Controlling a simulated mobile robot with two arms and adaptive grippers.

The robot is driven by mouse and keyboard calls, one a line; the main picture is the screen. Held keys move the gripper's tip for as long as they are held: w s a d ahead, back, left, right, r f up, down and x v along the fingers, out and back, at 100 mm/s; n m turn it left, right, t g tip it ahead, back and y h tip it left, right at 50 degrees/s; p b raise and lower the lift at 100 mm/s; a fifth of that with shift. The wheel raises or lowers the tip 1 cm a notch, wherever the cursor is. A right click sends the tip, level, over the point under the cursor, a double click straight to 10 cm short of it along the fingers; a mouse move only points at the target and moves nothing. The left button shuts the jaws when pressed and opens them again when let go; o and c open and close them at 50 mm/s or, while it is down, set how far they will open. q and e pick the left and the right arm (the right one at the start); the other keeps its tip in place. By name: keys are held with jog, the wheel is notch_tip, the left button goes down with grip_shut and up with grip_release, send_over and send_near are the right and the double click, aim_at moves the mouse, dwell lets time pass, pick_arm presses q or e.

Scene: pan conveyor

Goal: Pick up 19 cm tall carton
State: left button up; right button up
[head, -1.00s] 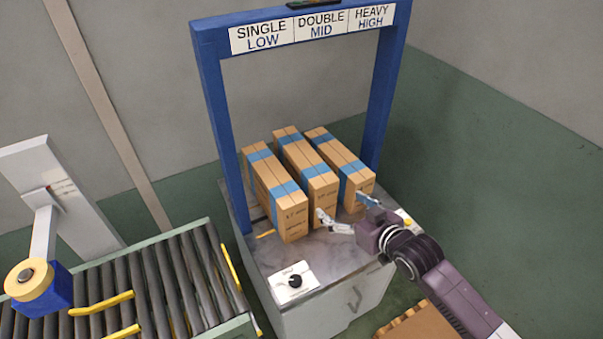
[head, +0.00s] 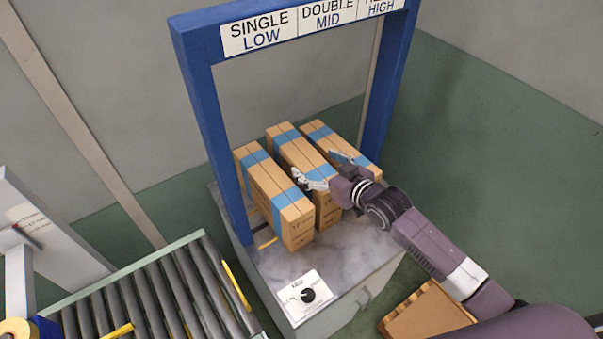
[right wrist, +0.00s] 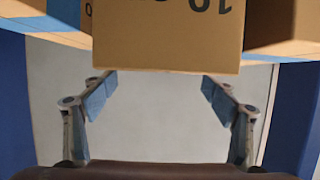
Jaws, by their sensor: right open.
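Three tan cartons with blue tape stand side by side: a left carton (head: 297,228), a middle carton (head: 328,212) and a right carton (head: 325,136). My right gripper (head: 325,170) is open and empty over the near end of the middle carton, its fingers pointing toward the back. In the right wrist view, the middle carton (right wrist: 165,45) fills the top centre, with cropped upside-down print, and the open fingers (right wrist: 160,86) sit to either side of its edge. Contact cannot be told. The arm hides part of the right carton. My left gripper is out of view.
The cartons stand on a grey table (head: 345,262) under a blue frame (head: 213,120) with a sign (head: 300,28). A control box (head: 307,297) with a black knob is at the front. A roller conveyor (head: 165,290) lies left; a brown box (head: 425,315) is low right.

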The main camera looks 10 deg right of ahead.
aim_at(305, 156)
jog(key=shift+w, duration=0.15)
jog(key=shift+w+a+p, duration=0.2)
jog(key=shift+w+p, duration=0.1)
jog(key=shift+w, duration=0.05)
jog(key=p+x, duration=0.1)
jog(key=x, duration=0.2)
jog(key=shift+w+f, duration=0.15)
jog(key=shift+f, duration=0.05)
jog(key=shift+w+a+f, duration=0.25)
jog(key=shift+w, duration=0.15)
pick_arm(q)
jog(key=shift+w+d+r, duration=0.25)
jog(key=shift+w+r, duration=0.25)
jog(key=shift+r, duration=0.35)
pick_arm(e)
jog(key=c, duration=2)
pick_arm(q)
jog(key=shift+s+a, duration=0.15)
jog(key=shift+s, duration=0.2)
pick_arm(e)
jog(key=shift+w+r, duration=0.1)
jog(key=shift+r, duration=0.1)
grip_shut()
